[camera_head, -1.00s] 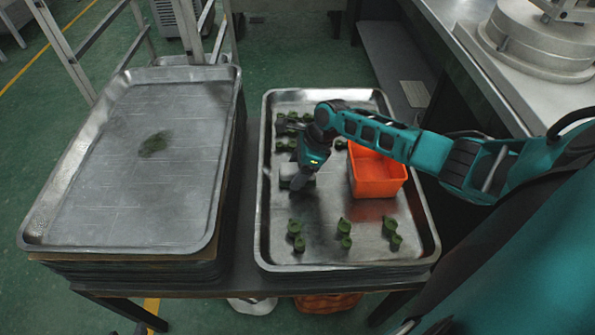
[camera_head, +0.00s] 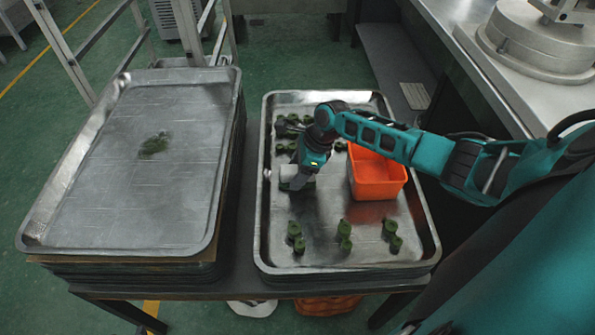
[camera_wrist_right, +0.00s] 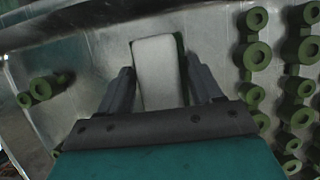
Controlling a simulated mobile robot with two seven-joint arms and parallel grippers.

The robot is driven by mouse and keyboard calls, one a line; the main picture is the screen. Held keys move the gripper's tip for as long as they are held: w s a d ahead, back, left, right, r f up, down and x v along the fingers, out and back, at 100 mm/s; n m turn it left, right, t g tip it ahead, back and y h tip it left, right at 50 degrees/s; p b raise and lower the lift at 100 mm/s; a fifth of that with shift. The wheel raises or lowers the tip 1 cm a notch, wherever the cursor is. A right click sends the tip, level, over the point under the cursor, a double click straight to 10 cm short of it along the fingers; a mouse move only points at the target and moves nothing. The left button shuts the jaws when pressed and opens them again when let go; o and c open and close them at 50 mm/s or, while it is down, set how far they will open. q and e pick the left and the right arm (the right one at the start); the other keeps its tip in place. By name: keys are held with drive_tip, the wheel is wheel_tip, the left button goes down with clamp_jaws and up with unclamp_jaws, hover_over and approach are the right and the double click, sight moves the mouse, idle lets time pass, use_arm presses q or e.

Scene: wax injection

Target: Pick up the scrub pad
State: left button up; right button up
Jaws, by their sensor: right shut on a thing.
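The scrub pad (camera_wrist_right: 157,75) is a pale, whitish block with a green edge. In the right wrist view it stands between the two dark fingers of my right gripper (camera_wrist_right: 157,90), which is shut on it. In the head view the pad (camera_head: 293,174) shows pale at the gripper's tip, low over or on the right metal tray (camera_head: 375,268); I cannot tell whether it touches the tray. My right gripper (camera_head: 297,183) points down there, left of the orange bin. My left gripper is not in view.
An orange bin (camera_head: 376,190) stands in the right tray, close to my right arm. Several green wax parts (camera_head: 344,236) lie around the tray.

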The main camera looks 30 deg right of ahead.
wheel_tip(320, 180, up, 20)
drive_tip(key=p, duration=0.4)
drive_tip(key=shift+r+p, duration=0.2)
drive_tip(key=shift+p, duration=0.2)
